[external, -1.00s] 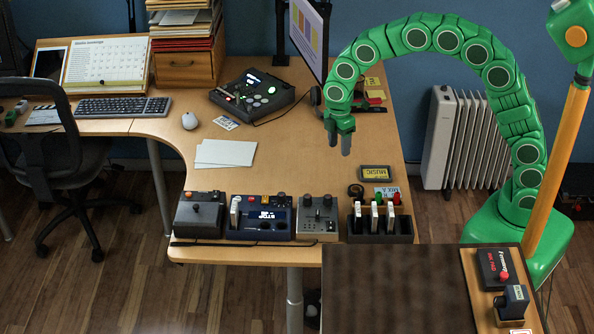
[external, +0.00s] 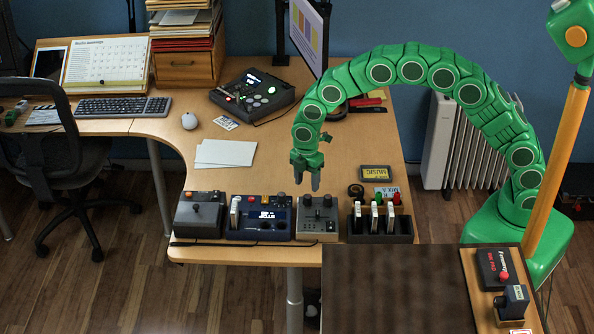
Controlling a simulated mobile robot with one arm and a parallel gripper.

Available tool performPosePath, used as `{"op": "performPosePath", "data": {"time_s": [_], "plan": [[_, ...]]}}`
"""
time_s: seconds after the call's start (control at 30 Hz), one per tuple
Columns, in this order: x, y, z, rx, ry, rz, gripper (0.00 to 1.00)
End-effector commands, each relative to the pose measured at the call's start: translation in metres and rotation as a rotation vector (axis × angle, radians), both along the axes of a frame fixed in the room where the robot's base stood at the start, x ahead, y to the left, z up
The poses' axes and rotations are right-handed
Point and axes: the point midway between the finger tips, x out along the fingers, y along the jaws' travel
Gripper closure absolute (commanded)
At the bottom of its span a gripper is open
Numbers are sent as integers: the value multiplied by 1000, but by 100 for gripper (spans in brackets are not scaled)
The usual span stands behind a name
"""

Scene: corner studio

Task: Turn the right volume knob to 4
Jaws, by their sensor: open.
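My green gripper (external: 307,181) is open and empty, pointing down above the desk, behind the front row of control boxes. Below and to its left is a blue box (external: 286,230) with a lit display (external: 266,214) and small dark knobs along its front. Just right of that is a grey box (external: 327,232) with dark controls on top. The controls are too small to read, so I cannot tell which is the right volume knob or where it is set. My gripper touches none of them.
A box with an orange button (external: 198,215) stands at the row's left end. Blank sheets (external: 225,153) lie behind the row. A black console (external: 252,97) and a monitor (external: 309,38) stand farther back.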

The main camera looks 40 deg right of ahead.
Motion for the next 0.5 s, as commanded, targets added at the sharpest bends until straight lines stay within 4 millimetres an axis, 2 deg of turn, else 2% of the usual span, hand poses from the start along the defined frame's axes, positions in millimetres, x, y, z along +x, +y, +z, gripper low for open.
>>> {"op": "performPosePath", "data": {"time_s": [0.3,0.5], "plan": [[-2,-1,-44,-1,2,0,46],[-2,-1,-55,0,1,-1,46]]}}
